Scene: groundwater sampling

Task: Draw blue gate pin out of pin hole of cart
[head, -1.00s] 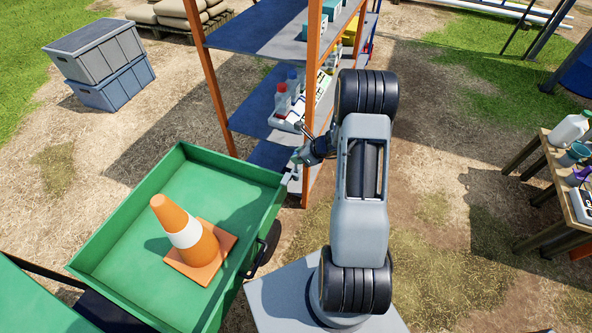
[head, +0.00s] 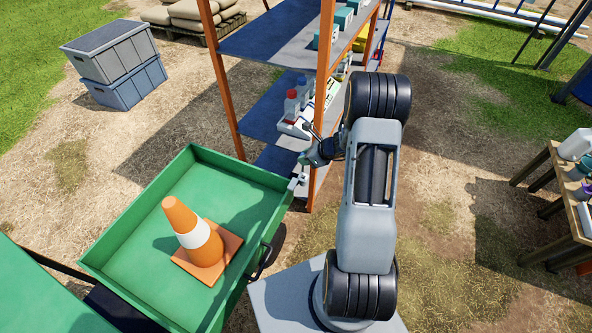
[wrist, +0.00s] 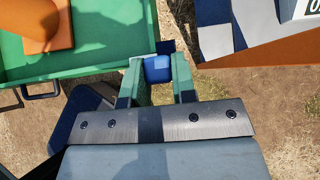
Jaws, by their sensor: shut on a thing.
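The blue gate pin (wrist: 157,69) shows its square blue head in the wrist view. My gripper (wrist: 158,82) is shut on it, with one greenish finger on each side. The green cart (wrist: 105,58) lies just beyond and to the left of the pin. In the head view my gripper (head: 303,163) is just above the cart's right corner, next to the shelf. The cart (head: 146,222) has a small pale bracket (head: 298,184) at that corner. The pin hole is hidden, and I cannot tell whether the pin's lower end is still in it.
An orange traffic cone (head: 199,240) stands in the cart. A shelf rack (head: 327,70) with bottles and boxes rises close behind my gripper. Stacked grey crates (head: 112,62) stand at the back left. A wooden table (head: 560,190) with containers is at the right. Open ground lies between rack and table.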

